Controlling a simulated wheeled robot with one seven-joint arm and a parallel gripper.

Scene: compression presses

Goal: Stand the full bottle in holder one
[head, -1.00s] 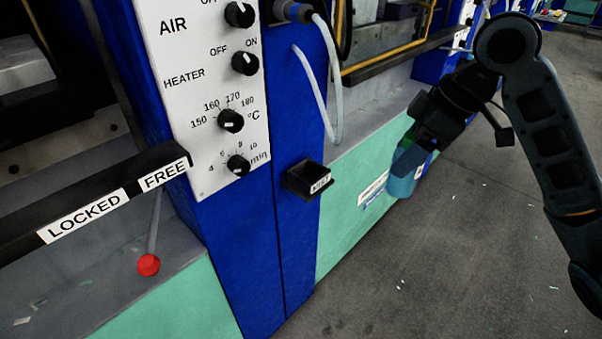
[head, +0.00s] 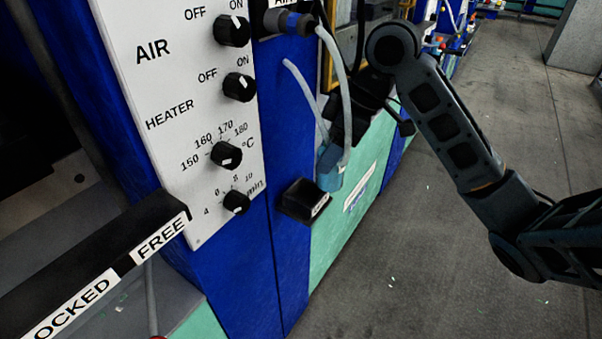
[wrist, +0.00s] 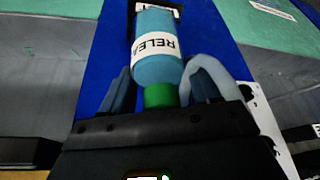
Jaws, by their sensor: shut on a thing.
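The bottle (head: 328,170) is light blue; in the wrist view (wrist: 156,50) it has a white label reading "RELEA…" and a green cap. My gripper (wrist: 160,94) is shut on it at the cap end, with the body pointing away from my wrist. In the head view my gripper (head: 342,128) is above the bottle, partly behind a hose. A small black holder (head: 303,201) with a white label is fixed to the blue press post. The bottle hangs just above and to the right of it, seemingly outside it. The holder's label is too small to read.
A pale looping hose (head: 345,100) hangs from a fitting (head: 287,22) close to my gripper and the bottle. A white control panel (head: 180,110) with several black knobs is left of the holder. A black bar (head: 95,265) marked LOCKED and FREE juts out. Open grey floor (head: 430,260) lies right.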

